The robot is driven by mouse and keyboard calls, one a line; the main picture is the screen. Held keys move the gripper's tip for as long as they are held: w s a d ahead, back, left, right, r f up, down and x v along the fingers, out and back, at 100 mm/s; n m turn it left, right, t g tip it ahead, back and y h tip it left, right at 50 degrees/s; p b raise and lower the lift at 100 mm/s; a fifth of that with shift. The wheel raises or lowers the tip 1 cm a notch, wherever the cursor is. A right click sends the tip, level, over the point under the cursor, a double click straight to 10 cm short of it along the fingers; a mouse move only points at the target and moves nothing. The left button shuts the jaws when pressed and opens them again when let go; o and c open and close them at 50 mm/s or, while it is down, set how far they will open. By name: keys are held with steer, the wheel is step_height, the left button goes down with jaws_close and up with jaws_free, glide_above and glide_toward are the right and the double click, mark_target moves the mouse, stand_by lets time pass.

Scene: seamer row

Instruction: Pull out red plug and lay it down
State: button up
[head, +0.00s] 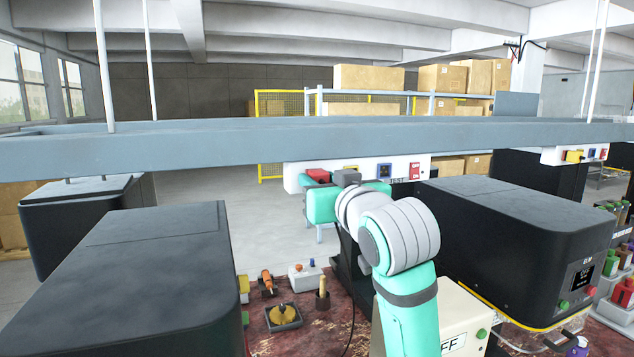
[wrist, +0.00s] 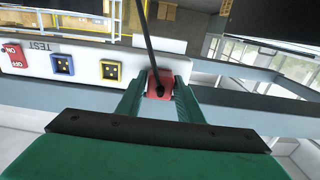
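The red plug (wrist: 154,78) is at the white socket strip (wrist: 90,65), with a dark cable running from it. In the wrist view the green fingers of my gripper (wrist: 160,86) stand on both sides of the plug, very close to it. I cannot tell whether they press on it. In the head view the red plug (head: 318,174) shows at the left part of the strip (head: 398,165), just above my gripper. The plug's face against the strip is hidden.
Beside the plug are a yellow socket (wrist: 110,71) and a blue socket (wrist: 62,64), both empty, and a red switch (wrist: 14,56). A grey beam (head: 250,140) crosses above. Dark machines (head: 120,285) flank the worn red bench (head: 300,330), which holds several small items.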

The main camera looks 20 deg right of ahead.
jaws_close()
steer(key=shift+s+d, duration=0.1)
steer(key=shift+s, duration=2.85)
steer(key=shift+w, duration=0.1)
